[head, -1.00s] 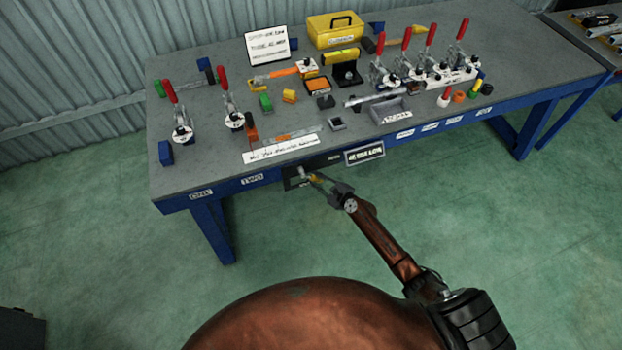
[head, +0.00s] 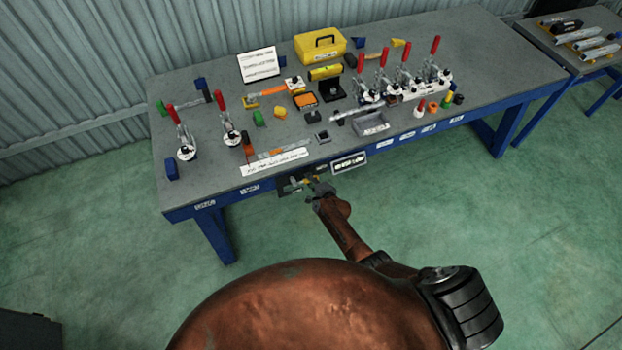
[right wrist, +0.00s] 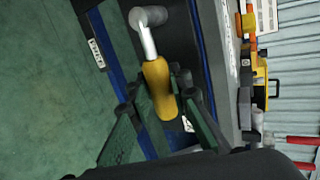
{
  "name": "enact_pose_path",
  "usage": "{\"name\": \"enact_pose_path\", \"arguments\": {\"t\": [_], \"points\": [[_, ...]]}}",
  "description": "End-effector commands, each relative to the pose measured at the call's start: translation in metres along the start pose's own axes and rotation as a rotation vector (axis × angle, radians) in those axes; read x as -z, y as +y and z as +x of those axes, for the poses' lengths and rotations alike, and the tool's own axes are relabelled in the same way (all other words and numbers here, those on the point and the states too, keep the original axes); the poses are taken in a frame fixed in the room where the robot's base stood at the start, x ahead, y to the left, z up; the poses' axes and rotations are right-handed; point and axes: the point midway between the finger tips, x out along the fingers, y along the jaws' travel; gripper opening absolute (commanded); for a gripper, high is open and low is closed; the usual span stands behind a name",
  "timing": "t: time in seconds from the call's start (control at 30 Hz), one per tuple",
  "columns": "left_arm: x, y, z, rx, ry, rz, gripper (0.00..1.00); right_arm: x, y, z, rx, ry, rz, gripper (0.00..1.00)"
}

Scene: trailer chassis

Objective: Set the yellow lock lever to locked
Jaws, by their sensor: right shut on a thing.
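The yellow lock lever (head: 311,181) is on a dark panel at the front edge of the blue-framed workbench. In the right wrist view it is a yellow grip (right wrist: 160,88) on a bright metal rod, which runs up to a round grey pivot (right wrist: 148,16). My right gripper (head: 317,190) is at the lever, and its fingers (right wrist: 160,98) lie on both sides of the yellow grip, shut on it. The gripper partly hides the lever in the head view. My left gripper is not in view.
The workbench (head: 215,90) carries red-handled clamps (head: 228,120), a yellow toolbox (head: 320,45), a grey tray (head: 371,125) and several small parts. A label plate (head: 349,163) sits just right of the lever. The green floor in front is clear.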

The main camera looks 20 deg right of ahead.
Motion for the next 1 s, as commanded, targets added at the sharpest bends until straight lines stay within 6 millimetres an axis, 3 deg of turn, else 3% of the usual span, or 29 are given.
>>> {"name": "enact_pose_path", "arguments": {"t": [0.63,0.67,0.7,1.0], "points": [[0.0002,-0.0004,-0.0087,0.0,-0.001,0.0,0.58,0.0,-0.0019,-0.0014,-0.004,0.022,-0.045,0.0],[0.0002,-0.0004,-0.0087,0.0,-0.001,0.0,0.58,0.0,-0.0019,-0.0014,-0.004,0.022,-0.045,0.2],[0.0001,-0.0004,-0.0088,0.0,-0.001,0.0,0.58,0.0,-0.002,-0.0014,-0.004,0.022,-0.045,0.23],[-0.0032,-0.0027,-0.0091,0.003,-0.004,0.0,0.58,-0.0001,-0.0025,-0.0014,-0.003,0.022,-0.042,0.26]]}}
